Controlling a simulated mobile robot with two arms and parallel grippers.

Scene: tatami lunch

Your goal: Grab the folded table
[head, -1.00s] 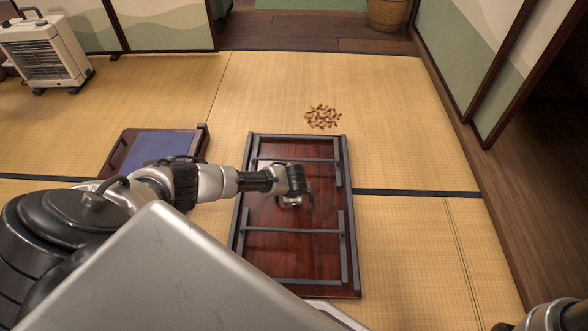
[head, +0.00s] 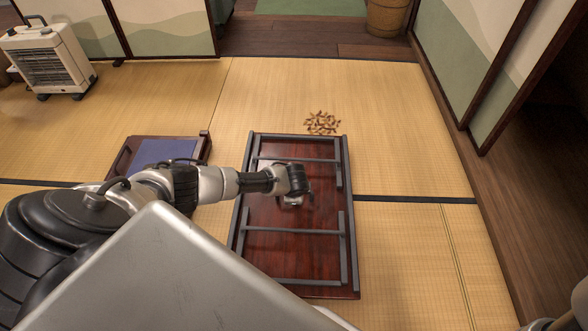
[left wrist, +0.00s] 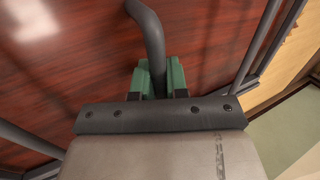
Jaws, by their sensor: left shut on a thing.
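The folded table (head: 277,248) lies underside up in the middle of the head view, red-brown with dark grey edges and its legs folded flat. My left arm reaches over it from the left. My left gripper (head: 291,202) is at the table's middle; in the left wrist view its green fingers (left wrist: 160,78) are shut on a dark curved bar (left wrist: 150,30) in front of the table's red-brown panel (left wrist: 75,65). I cannot tell how far the table is off the mat. My right gripper is out of view.
A heater (head: 50,60) stands far left. Sliding panels (head: 478,75) border the right. Tatami is open right of the table.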

